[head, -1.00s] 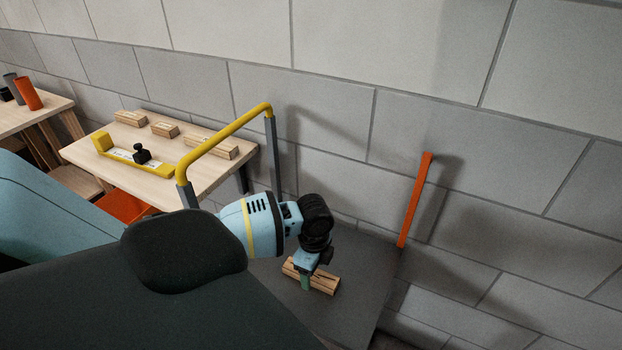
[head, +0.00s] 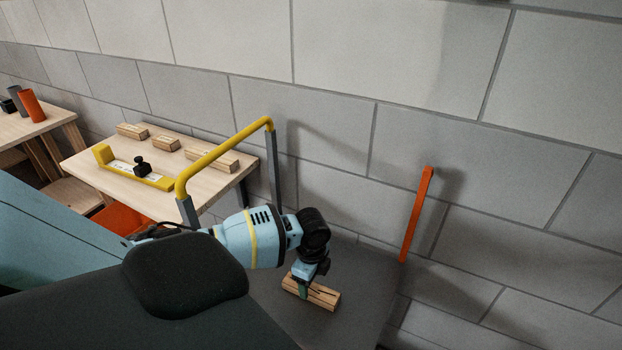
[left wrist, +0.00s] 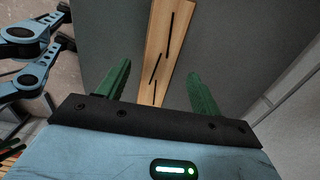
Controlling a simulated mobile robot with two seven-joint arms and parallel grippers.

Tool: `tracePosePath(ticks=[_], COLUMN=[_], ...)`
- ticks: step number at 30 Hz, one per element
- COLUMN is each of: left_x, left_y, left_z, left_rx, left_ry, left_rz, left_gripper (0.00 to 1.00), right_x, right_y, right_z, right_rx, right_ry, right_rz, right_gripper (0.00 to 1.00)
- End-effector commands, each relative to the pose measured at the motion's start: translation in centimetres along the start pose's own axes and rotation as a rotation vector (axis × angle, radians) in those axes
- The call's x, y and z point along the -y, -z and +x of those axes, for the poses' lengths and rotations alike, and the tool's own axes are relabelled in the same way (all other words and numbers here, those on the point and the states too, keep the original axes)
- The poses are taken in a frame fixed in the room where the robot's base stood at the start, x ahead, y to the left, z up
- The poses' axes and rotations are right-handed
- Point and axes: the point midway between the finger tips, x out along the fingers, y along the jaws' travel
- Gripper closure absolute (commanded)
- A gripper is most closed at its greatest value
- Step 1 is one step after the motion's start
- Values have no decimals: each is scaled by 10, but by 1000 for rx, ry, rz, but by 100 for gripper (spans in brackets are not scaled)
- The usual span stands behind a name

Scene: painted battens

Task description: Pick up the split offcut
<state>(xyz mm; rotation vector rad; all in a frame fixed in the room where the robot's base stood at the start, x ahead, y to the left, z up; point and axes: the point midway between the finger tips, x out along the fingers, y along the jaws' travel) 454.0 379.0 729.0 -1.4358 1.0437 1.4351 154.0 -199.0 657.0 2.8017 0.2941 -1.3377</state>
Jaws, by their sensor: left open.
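The split offcut (head: 322,297) is a short pale wooden block lying on a dark grey surface. Dark split lines run along its face in the left wrist view (left wrist: 165,45). My left gripper (head: 303,291) is at the offcut, pointing down, and hides part of it in the head view. In the left wrist view its two green fingers (left wrist: 159,88) are apart, one on each side of the offcut, with gaps between. The near end of the offcut is hidden behind the gripper body. I do not see my right gripper.
A wooden table (head: 95,165) at the left holds several wooden blocks and a yellow gauge (head: 130,171) with a black knob. A yellow rail (head: 225,150) on grey posts stands between table and arm. An orange bar (head: 416,215) stands by the block wall.

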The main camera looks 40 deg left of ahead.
Motion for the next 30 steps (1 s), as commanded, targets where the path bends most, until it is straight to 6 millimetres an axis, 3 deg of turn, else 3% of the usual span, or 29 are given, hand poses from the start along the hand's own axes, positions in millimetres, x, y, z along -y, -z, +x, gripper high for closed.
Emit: tracePosePath(ticks=[6,16,27,30], left_x=[-2,-2,-2,-2], left_y=[0,0,0,0], left_z=[30,33,33,33], left_rx=[1,0,0,0], left_ry=[-2,1,0,1], left_rz=[-1,1,0,0], left_gripper=[35,36,84,84], right_x=[1,1,1,1], right_y=[-4,-2,-2,-2], right_z=[2,4,5,5], right_rx=[7,2,2,3], right_ry=[1,0,0,0], right_rz=[3,5,5,5], right_gripper=[55,55,55,55])
